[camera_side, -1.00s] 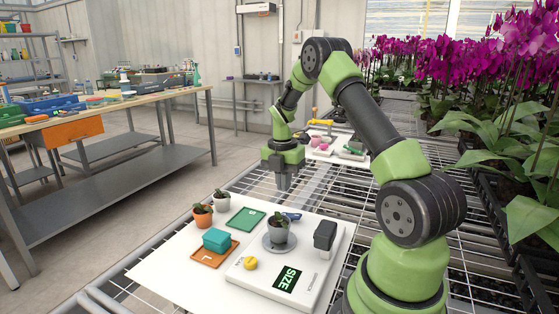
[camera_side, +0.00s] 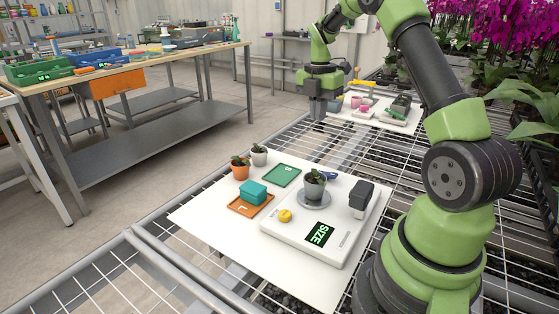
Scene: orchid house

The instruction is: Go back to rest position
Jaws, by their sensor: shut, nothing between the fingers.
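My gripper (camera_side: 318,110) is shut and empty. It points down over the wire bench, behind the white board (camera_side: 215,219) and clear of the things on it. My green and dark arm reaches up from its base at the right and bends out of the top of the view.
A white tray (camera_side: 366,117) lies farther back. Orchids (camera_side: 515,45) crowd the right.

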